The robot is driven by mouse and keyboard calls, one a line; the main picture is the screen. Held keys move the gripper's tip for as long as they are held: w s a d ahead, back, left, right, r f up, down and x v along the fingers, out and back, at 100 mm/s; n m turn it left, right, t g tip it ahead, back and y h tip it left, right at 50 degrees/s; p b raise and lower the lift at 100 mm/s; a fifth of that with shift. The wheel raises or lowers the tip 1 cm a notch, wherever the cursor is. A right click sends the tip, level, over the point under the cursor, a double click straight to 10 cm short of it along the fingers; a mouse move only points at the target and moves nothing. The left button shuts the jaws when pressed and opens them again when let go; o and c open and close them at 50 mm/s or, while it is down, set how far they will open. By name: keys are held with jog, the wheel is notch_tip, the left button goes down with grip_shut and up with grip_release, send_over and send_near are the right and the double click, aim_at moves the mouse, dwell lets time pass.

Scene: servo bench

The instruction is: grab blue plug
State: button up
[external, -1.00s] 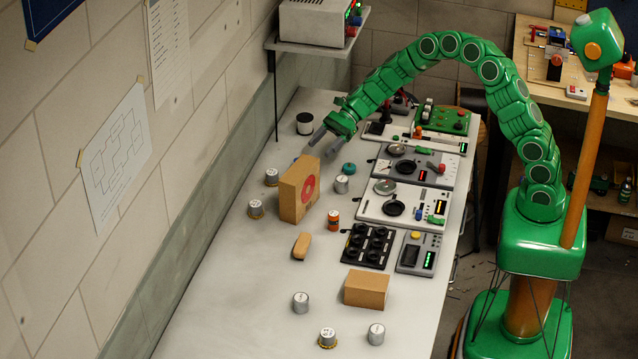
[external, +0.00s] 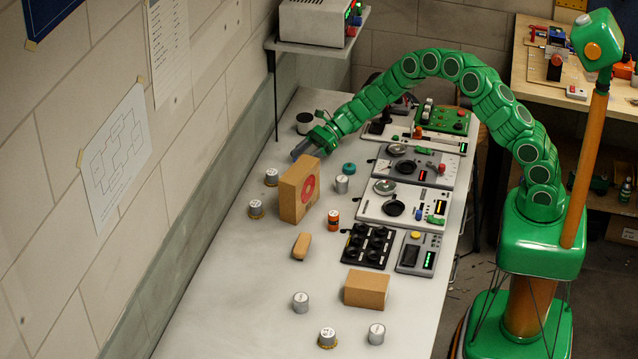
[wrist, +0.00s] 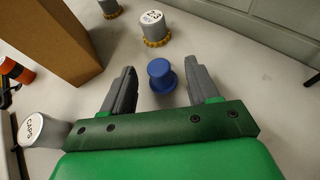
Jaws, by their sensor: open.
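The blue plug (wrist: 161,75) stands on the bench in the wrist view. It is a small round spool-like piece with a wide top. My gripper (wrist: 160,84) is open, with one grey finger on each side of the plug and a gap to both. How high the fingers are above the bench is hard to tell. In the external view my gripper (external: 302,152) is low at the back of the bench, behind the cardboard box (external: 292,196). The plug does not show there.
The cardboard box also fills the upper left of the wrist view (wrist: 60,35). A silver can with a yellow base (wrist: 154,28) stands just beyond the plug. A white-topped can (wrist: 42,130) is at the left. A dark spool (external: 304,128) stands behind my gripper.

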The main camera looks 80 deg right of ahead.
jog(key=shift+x, duration=1.45)
jog(key=c, duration=1.1)
